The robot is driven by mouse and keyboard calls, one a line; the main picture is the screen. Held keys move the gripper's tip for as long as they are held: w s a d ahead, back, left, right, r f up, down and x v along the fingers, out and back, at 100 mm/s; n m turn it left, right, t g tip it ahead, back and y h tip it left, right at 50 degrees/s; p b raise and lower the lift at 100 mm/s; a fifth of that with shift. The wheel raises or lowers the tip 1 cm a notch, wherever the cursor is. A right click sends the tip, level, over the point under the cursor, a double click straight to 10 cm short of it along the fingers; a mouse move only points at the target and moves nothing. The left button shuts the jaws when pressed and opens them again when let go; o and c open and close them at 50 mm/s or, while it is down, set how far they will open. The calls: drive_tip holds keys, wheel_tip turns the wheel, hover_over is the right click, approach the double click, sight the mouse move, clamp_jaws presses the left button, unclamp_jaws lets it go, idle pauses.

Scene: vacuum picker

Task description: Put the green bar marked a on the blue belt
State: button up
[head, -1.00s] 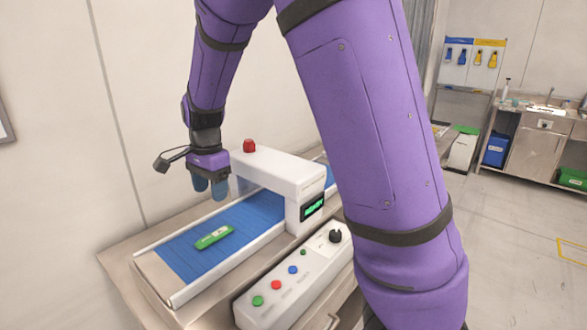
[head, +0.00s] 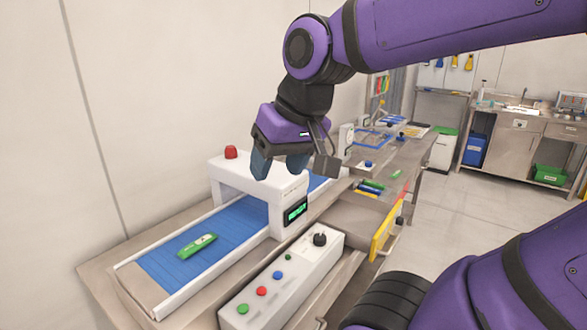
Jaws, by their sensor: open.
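The green bar (head: 197,245) lies flat on the blue belt (head: 232,226), on the near stretch in front of the white arch. It has a pale label, but the letter on it is too small to read. My gripper (head: 279,166) is open and empty, with its blue fingers pointing down. In the picture it is above and in front of the white arch, to the upper right of the green bar and apart from it.
The white arch (head: 255,187) with a red lamp spans the belt. A control box (head: 285,277) with coloured buttons stands beside it. An open drawer (head: 355,216) with a yellow front holds green and blue bars. Floor at the right is clear.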

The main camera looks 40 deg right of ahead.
drive_tip(key=shift+s+n+t+h, duration=0.45)
drive_tip(key=shift+s+n, duration=0.35)
drive_tip(key=shift+s, duration=0.9)
